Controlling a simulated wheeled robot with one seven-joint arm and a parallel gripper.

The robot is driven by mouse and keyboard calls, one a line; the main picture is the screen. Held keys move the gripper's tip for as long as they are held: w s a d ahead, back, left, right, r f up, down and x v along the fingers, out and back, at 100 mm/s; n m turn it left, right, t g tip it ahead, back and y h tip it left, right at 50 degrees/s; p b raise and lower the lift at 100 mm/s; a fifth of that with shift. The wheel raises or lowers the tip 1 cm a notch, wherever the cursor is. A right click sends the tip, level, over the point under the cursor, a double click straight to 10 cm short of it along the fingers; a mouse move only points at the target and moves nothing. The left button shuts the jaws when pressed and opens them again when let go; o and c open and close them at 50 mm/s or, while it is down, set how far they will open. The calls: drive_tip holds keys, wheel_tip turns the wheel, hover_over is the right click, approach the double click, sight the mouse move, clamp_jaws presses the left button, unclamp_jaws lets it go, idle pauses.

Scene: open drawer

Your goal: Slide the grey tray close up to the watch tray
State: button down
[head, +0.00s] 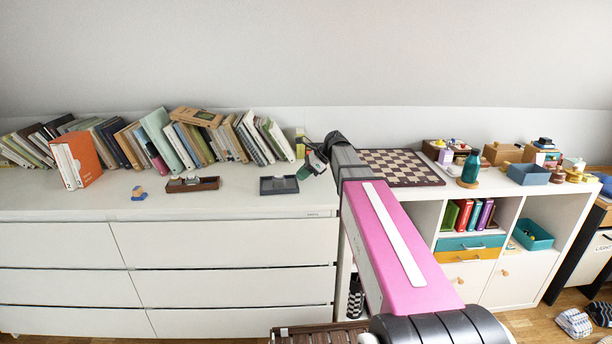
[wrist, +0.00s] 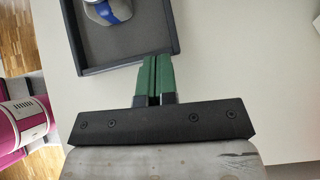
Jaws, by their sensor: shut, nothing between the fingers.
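The grey tray (head: 279,192) sits on the white dresser top, left of my gripper (head: 311,166) in the head view. In the wrist view the grey tray (wrist: 132,58) fills the upper left and holds a grey item with a blue band (wrist: 108,10). The watch tray (head: 193,189) is a dark brown tray with several small items in it. It stands left of the grey tray, with a bare gap between them. My gripper's green fingers (wrist: 157,60) are shut together and empty at the grey tray's near wall; I cannot tell if they touch it.
A small blue and orange object (head: 138,194) stands left of the watch tray. Leaning books (head: 160,138) and an orange box (head: 80,160) line the back of the dresser. A chessboard (head: 402,167) lies on the shelf unit to the right. The dresser's front strip is clear.

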sight(262, 178)
drive_tip(key=a, duration=1.4)
drive_tip(key=shift+w+a, duration=0.1)
drive_tip(key=shift+w, duration=0.15)
